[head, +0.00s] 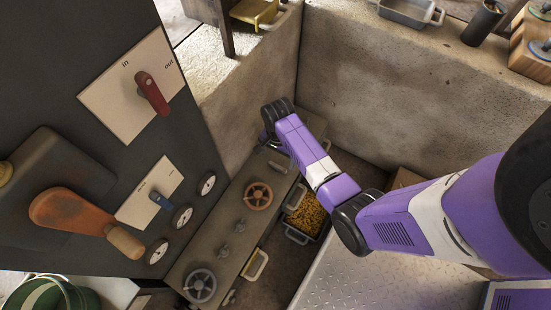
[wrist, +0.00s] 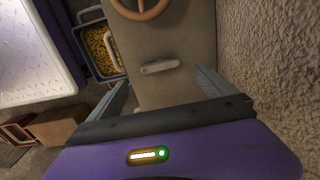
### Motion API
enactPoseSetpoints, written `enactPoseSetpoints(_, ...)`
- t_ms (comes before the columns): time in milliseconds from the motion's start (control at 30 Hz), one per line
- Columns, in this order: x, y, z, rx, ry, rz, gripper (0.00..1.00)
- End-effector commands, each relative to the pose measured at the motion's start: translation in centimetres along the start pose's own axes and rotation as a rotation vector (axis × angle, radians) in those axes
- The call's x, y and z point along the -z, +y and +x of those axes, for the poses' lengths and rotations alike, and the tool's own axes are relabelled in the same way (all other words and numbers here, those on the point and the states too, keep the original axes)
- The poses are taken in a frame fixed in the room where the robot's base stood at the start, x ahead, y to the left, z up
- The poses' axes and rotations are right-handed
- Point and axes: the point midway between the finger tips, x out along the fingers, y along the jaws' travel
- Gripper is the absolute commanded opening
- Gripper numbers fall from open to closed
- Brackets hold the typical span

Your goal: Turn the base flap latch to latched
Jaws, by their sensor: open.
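A small pale grey lever (wrist: 160,67), which looks like the base flap latch, sits on the top of the long grey-brown base (wrist: 178,25) in the wrist view. It lies nearly crosswise, slightly tilted. My gripper (wrist: 162,84) is open and empty, its two fingers spread either side of the lever and apart from it. I cannot read any latch marking.
A copper handwheel (head: 258,196) and a grey handwheel (head: 200,285) stand on the base. A bin of yellow bits (head: 308,214) is beside it. The dark panel (head: 70,110) with levers and gauges rises at left. Concrete walls (head: 400,90) close in the far end.

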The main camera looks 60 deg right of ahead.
Motion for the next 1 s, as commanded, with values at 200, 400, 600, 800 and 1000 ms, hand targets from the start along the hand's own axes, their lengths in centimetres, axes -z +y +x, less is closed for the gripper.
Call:
enactPoseSetpoints(200, 0.0, 0.0, 3.7, 0.0, 0.0, -0.003, 0.95)
enactPoseSetpoints(400, 0.0, -0.1, 6.1, 0.002, 0.001, -0.003, 0.95)
enactPoseSetpoints(600, 0.0, 0.0, 6.9, 0.002, 0.001, -0.004, 0.95)
enactPoseSetpoints(800, 0.0, 0.0, 6.9, 0.003, 0.002, -0.004, 0.95)
enactPoseSetpoints(1000, 0.0, 0.0, 6.9, 0.003, 0.002, -0.004, 0.59)
